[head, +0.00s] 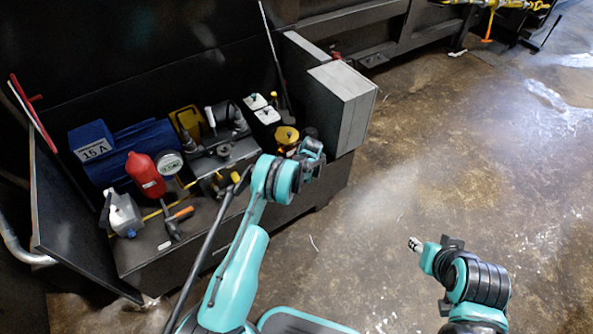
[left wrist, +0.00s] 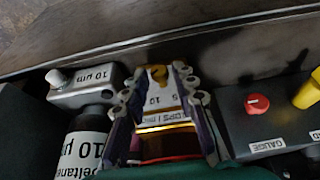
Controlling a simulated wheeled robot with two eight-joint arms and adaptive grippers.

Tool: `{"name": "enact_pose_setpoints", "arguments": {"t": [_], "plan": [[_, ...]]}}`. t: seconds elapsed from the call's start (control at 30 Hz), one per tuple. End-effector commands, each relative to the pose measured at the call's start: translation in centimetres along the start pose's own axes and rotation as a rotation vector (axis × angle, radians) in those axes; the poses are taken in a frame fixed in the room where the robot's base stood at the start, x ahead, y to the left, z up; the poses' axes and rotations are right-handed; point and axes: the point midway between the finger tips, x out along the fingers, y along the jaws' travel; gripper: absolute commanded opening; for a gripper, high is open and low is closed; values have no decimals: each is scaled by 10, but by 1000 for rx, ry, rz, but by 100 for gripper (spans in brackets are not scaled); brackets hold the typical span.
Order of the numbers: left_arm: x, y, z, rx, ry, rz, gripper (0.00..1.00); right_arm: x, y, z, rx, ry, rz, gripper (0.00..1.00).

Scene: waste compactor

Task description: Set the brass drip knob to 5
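The brass drip knob (left wrist: 157,74) shows in the left wrist view, at the top of a pale scale plate (left wrist: 158,101) marked 5 and 10 with "DROPS / min" lettering. My left gripper (left wrist: 157,84) is open, with one finger on each side of the knob and plate. I cannot tell whether either finger touches the knob, nor which number it points to. In the head view my left gripper (head: 312,152) is at the right end of the equipment bench, and I cannot make out the knob there. My right gripper (head: 416,244) hangs over the bare floor, away from the bench.
A filter housing (left wrist: 88,88) marked 10 µm stands left of the knob. A dark box with a red GAUGE knob (left wrist: 257,104) and a yellow knob (left wrist: 308,93) is to the right.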

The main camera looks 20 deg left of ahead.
Motion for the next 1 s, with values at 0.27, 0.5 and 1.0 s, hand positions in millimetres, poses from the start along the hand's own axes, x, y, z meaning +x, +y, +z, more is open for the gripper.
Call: {"name": "enact_pose_setpoints", "arguments": {"t": [0.27, 0.5, 1.0], "plan": [[0, 0, 0, -1, 0, 1, 0, 0, 0, 0, 0, 0, 0, 40], [0, -2, 0, -22, 0, 51, 0, 0, 0, 0, 0, 0, 0, 40], [2, -11, 0, -157, 0, 370, 0, 0, 0, 0, 0, 0, 0, 40]]}}
